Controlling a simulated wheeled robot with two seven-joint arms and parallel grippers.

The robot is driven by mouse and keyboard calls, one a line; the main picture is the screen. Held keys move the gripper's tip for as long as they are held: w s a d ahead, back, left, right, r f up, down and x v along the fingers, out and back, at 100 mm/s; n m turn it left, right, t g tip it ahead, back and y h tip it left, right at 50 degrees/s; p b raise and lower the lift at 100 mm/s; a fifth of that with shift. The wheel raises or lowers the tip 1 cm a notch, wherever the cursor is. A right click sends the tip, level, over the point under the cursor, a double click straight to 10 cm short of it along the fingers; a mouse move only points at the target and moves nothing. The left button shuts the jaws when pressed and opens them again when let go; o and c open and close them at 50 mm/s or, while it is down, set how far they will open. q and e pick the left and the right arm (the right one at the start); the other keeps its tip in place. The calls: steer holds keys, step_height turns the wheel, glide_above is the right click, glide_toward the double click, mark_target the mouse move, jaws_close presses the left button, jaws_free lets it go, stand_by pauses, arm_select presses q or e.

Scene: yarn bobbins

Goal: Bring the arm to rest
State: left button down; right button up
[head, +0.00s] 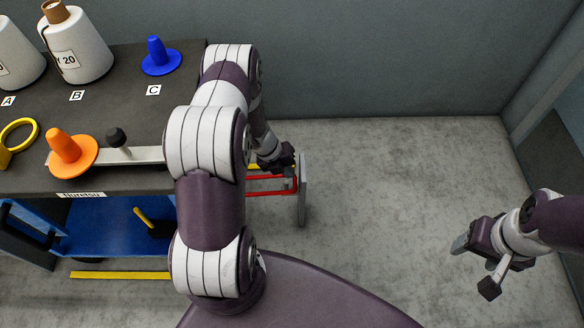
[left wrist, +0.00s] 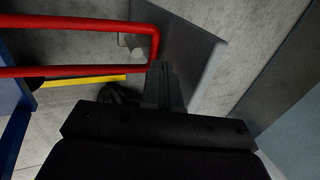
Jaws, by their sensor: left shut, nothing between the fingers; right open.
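My left arm reaches forward in the head view, and its gripper (head: 285,160) hangs beside the right end of the workbench, near a red rail. In the left wrist view the left gripper's fingers (left wrist: 164,85) are together with nothing between them. They appear close to the red rail (left wrist: 155,45); I cannot tell whether they touch it. My right gripper (head: 472,262) is at the lower right of the head view, open and empty, over bare floor.
The dark workbench (head: 130,110) carries white bobbins (head: 75,45), a blue cone holder (head: 160,57), an orange cone holder (head: 70,152) and a yellow ring tool (head: 20,133). A grey panel (head: 303,190) stands by the red rail. The floor (head: 390,190) between my arms is clear.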

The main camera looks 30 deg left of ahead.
arm_select(q)
steer(key=d+p+v, duration=0.1)
steer(key=p+v, duration=0.2)
steer(key=v, duration=0.7)
steer(key=shift+w+r+p, duration=0.25)
steer(key=shift+r+p, duration=0.1)
arm_select(e)
step_height(320, 180, up, 6)
